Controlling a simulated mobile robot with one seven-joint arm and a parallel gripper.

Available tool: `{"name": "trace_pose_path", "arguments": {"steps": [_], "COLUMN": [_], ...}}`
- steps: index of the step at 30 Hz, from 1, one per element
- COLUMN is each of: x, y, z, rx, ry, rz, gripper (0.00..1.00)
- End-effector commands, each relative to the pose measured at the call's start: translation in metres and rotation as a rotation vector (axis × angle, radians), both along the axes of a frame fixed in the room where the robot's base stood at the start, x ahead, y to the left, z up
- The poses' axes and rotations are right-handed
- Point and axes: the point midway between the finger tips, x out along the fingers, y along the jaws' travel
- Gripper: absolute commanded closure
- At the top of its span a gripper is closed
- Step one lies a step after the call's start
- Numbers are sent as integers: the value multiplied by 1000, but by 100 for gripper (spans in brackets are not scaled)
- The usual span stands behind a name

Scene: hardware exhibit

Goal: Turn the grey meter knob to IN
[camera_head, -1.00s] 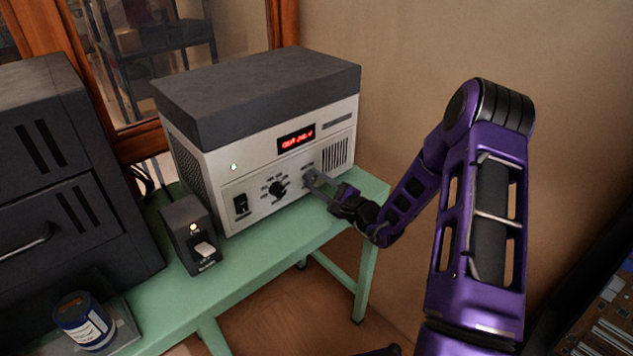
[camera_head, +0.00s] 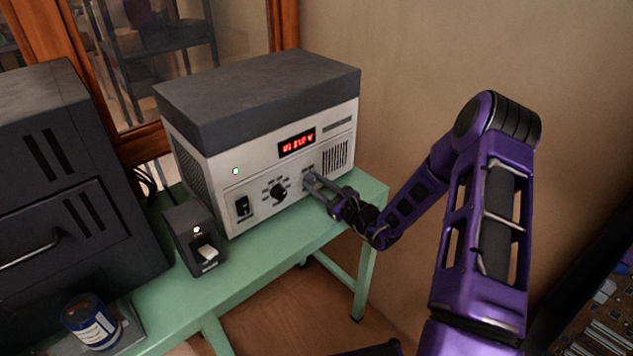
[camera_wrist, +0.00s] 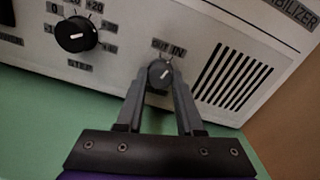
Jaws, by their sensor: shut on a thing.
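The grey meter knob (camera_wrist: 160,74) is on the front panel of the meter unit (camera_head: 250,185), below the OUT label (camera_wrist: 160,44) and IN label (camera_wrist: 178,51). A pale mark on the knob slants up to the right, toward the IN side; its exact setting is hard to tell. My gripper (camera_head: 309,179) reaches the panel from the right, with its fingers closed on both sides of the knob. In the head view the fingers largely hide the knob.
A black dial (camera_wrist: 76,35) and a black switch (camera_head: 242,206) are left of the grey knob. A red display (camera_head: 297,142) is above. A small black box (camera_head: 195,238) stands on the green table (camera_head: 270,246). A blue-labelled jar (camera_head: 91,321) is at lower left.

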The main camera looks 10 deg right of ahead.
Motion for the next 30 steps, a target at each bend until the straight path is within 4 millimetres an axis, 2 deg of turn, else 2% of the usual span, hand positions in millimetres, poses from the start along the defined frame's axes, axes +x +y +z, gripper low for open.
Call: {"name": "trace_pose_path", "arguments": {"steps": [9,22,23,27,30], "x": [0,0,0,0,0], "y": [1,1,1,0,0], "z": [0,0,0,0,0], "rx": [77,86,86,85,84], "ry": [45,50,50,49,49], "rz": [1,1,1,1,0], "gripper": [100,100,60,35,34]}}
